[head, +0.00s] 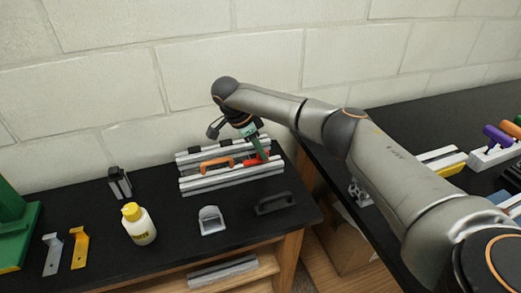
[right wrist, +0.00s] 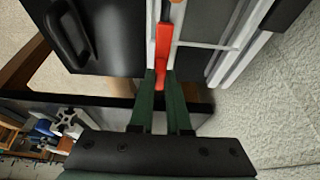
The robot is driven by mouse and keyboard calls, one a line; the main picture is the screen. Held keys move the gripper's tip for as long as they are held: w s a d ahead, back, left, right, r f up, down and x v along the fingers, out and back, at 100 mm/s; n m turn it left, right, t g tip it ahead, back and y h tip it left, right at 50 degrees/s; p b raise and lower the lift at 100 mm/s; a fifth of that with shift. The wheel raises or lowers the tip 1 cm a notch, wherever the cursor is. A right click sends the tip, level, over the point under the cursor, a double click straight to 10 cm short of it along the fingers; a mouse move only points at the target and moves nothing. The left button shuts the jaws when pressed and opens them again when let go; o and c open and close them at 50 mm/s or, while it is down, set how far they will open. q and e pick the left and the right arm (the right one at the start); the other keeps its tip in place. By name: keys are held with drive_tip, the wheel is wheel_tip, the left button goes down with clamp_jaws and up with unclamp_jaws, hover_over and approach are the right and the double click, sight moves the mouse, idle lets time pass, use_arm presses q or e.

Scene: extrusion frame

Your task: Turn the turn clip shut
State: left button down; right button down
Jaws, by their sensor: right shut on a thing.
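The red turn clip (head: 255,161) sits at the right part of the aluminium extrusion frame (head: 228,183) on the black bench. In the right wrist view it shows as a long red lever (right wrist: 163,45) along a pale rail. My right gripper (head: 264,157) reaches down to the clip from above. Its green fingers (right wrist: 163,78) are closed about the end of the red lever. Whether the clip is latched cannot be told, as the fingers and the view angle hide part of it. My left gripper is not in view.
An orange handle (head: 215,164) is on the frame left of the clip. A black handle (head: 274,203), a grey bracket (head: 211,221) and a yellow-capped bottle (head: 139,225) stand in front. A brick wall (head: 110,75) rises close behind. A gap separates the two benches.

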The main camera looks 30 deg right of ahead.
sight(245, 163)
drive_tip(key=shift+d+r, duration=0.1)
drive_tip(key=c, duration=0.9)
unclamp_jaws()
drive_tip(key=b+v, duration=0.1)
drive_tip(key=v, duration=1.1)
drive_tip(key=shift+w+a+r, duration=0.1)
drive_tip(key=shift+a, duration=0.15)
